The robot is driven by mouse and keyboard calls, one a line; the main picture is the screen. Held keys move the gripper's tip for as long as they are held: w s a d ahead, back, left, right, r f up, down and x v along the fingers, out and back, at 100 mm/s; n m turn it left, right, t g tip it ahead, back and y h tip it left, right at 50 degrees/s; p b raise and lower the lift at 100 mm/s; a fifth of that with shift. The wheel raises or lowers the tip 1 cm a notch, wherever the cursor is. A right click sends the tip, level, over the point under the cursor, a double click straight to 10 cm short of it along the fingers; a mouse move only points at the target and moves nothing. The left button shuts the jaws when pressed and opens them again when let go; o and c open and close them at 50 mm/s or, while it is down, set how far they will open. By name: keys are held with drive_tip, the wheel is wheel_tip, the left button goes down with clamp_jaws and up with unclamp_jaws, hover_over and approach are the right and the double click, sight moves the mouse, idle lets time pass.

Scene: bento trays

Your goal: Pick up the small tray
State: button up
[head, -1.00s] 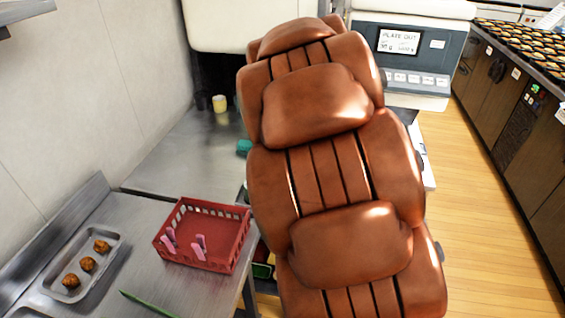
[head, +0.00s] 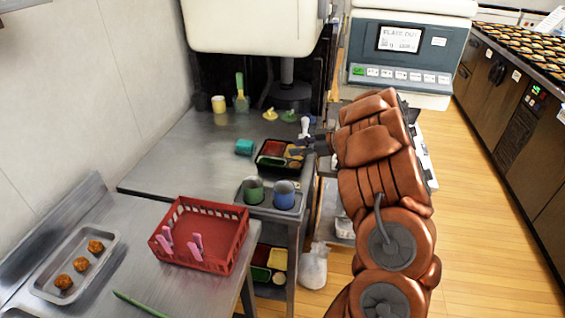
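A small black tray (head: 262,163) with compartments of red, green and tan food lies on the steel counter in the middle of the head view. My gripper (head: 312,146) is a small dark shape just right of this tray, at its right edge. I cannot tell whether it touches the tray or whether its fingers are open. A grey metal tray (head: 107,252) with three brown balls lies on the left counter, far from my gripper. A small dark tray (head: 245,207) holding a green cup and a blue cup sits at the counter's front edge.
A red basket (head: 236,228) with pink items stands on the left counter. A teal block (head: 244,147) lies left of the black tray. Yellow and green utensils (head: 270,114) are behind it. A white bag (head: 314,268) is on the floor. Bare steel lies left of the block.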

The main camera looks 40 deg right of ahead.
sight(299, 163)
drive_tip(key=s+f+y, duration=0.1)
drive_tip(key=s+a, duration=0.1)
drive_tip(key=s+a+f+g+y, duration=0.1)
drive_tip(key=shift+s+a+f+y, duration=0.25)
drive_tip(key=shift+s+f+y, duration=0.05)
drive_tip(key=shift+a+f, duration=0.15)
drive_tip(key=shift+a, duration=0.05)
drive_tip(key=shift+p+x, duration=0.9)
drive_tip(key=shift+x, duration=2.8)
drive_tip(key=shift+a, duration=0.1)
clamp_jaws()
